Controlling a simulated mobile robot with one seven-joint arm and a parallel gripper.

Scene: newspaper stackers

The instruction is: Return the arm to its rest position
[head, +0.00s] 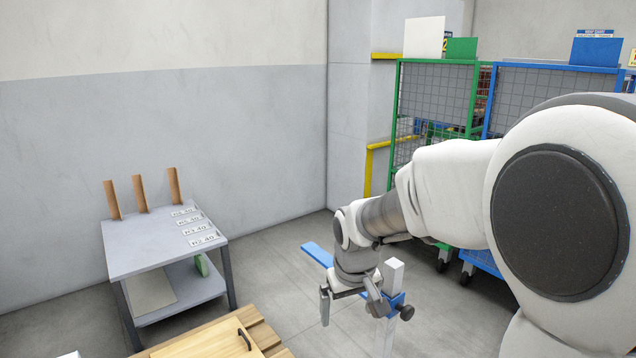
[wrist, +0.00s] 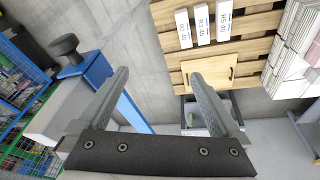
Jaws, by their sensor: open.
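My arm reaches in from the right of the head view, and my gripper (head: 347,304) hangs at its end with the fingers apart. In the wrist view, my gripper (wrist: 168,95) is open, with its two grey fingers wide apart and nothing between them. Behind it in the head view is a blue and white stand with a black knob (head: 406,312). In the wrist view the black knob (wrist: 65,45) is at the upper left, to the left of the fingers. Some of the stand is hidden by my gripper in the head view.
A grey side table (head: 150,245) with upright wooden posts and labelled cards stands at the left. A wooden pallet (head: 262,340) with a handled board is at the bottom. Green (head: 433,95) and blue (head: 540,100) mesh carts stand at the back right. Bare floor lies between.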

